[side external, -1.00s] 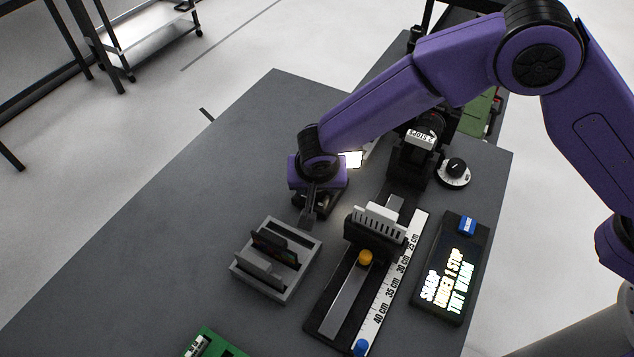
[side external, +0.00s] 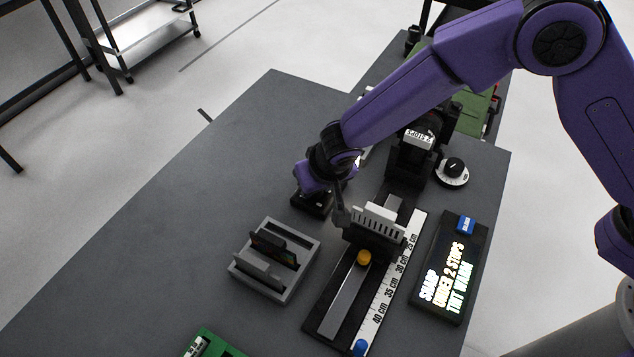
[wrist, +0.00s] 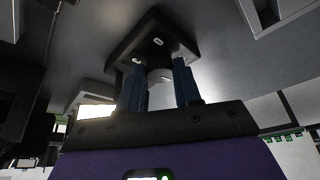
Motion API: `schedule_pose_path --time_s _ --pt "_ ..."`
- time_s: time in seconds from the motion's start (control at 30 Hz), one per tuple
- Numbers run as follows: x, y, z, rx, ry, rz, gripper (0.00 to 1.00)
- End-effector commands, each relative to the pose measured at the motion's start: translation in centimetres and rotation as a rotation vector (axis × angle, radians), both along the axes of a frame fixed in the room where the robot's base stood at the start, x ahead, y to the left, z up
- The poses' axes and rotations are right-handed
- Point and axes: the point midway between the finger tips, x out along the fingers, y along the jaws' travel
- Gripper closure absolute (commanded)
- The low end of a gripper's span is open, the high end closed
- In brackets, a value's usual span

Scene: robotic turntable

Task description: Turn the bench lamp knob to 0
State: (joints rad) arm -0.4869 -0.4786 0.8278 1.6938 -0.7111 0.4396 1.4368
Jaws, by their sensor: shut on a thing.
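A dark knob (wrist: 159,73) stands on a square black base (wrist: 150,38) with small white marks in the wrist view. The marks are too small to read, so I cannot tell its setting. My gripper (wrist: 160,86) is shut on this knob, a finger on each side. In the side view the black base (side external: 309,204) lies on the grey bench behind the grey rack, with my gripper (side external: 322,194) over it, hiding the knob. The display (side external: 447,275) reads "SHARP", "UNDER 2 STOPS", "TINT WARM".
A grey slotted rack (side external: 290,287) stands in front of the base. Right of it is a rail with a ruler (side external: 386,290) and a finned carriage (side external: 375,235). A black device (side external: 408,165) labelled "2 STOPS" and another dial (side external: 453,171) stand behind. The bench's left side is clear.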

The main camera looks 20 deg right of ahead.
Motion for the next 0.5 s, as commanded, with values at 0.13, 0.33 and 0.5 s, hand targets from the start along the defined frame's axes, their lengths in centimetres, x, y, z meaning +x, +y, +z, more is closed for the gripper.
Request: schedule_pose_path --time_s 0.13,0.33,0.5 --pt "-0.07 0.03 0.0 -0.001 0.0 0.001 0.47" --pt "-0.04 0.0 0.01 -0.001 0.0 -0.002 0.41" --pt "0.0 0.01 0.0 -0.001 0.0 -0.013 0.41"
